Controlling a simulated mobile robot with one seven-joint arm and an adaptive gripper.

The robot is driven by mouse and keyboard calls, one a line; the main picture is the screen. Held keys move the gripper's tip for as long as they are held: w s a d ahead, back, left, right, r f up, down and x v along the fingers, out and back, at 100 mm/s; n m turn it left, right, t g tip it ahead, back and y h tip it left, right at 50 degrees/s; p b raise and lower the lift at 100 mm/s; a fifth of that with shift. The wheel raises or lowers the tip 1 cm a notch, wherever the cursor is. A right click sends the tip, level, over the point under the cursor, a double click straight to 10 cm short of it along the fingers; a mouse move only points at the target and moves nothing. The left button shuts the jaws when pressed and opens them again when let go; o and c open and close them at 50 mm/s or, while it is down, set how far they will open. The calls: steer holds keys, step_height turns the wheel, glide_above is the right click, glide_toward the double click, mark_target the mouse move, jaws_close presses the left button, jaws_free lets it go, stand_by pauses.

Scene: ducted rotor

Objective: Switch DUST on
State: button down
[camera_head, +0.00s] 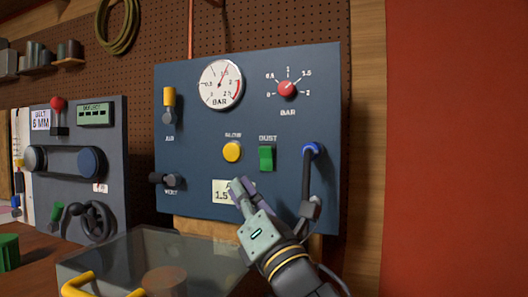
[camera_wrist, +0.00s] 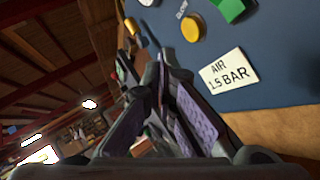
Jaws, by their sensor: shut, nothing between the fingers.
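The DUST switch (camera_head: 267,158) is a green rocker on the blue panel (camera_head: 195,95), under the label DUST. Its upper part looks darker than its lower part; I cannot tell from this which way it is set. In the wrist view part of the green switch (camera_wrist: 232,8) shows at the top edge. My gripper (camera_head: 240,187) is shut and empty. It is below and left of the switch, in front of the white AIR 1.5 BAR label (camera_head: 221,191), apart from the switch. In the wrist view my gripper's fingers (camera_wrist: 162,68) point up toward the panel.
A yellow SLOW button (camera_head: 232,152) is left of the switch. A red knob (camera_head: 287,89) and a gauge (camera_head: 221,85) are above.

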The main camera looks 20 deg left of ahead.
mark_target(260, 162)
steer(key=shift+w+d+r+p, duration=0.1)
steer(key=shift+w+r+p, duration=0.5)
steer(key=shift+w, duration=0.7)
steer(key=shift+w+a+r+p, duration=0.1)
steer(key=shift+w+r+p, duration=0.5)
steer(key=shift+w, duration=0.75)
steer(key=shift+w+d+r+p, duration=0.1)
steer(key=shift+w+r+p, duration=0.5)
steer(key=shift+w, duration=0.7)
steer(key=shift+w+r, duration=0.1)
steer(key=shift+w, duration=0.05)
steer(key=shift+w+r, duration=0.1)
steer(key=shift+w, duration=0.15)
steer(key=shift+w+r, duration=0.2)
steer(key=shift+w, duration=0.2)
steer(key=shift+s+f+b, duration=0.35)
steer(key=shift+s+b, duration=0.25)
steer(key=shift+s, duration=0.2)
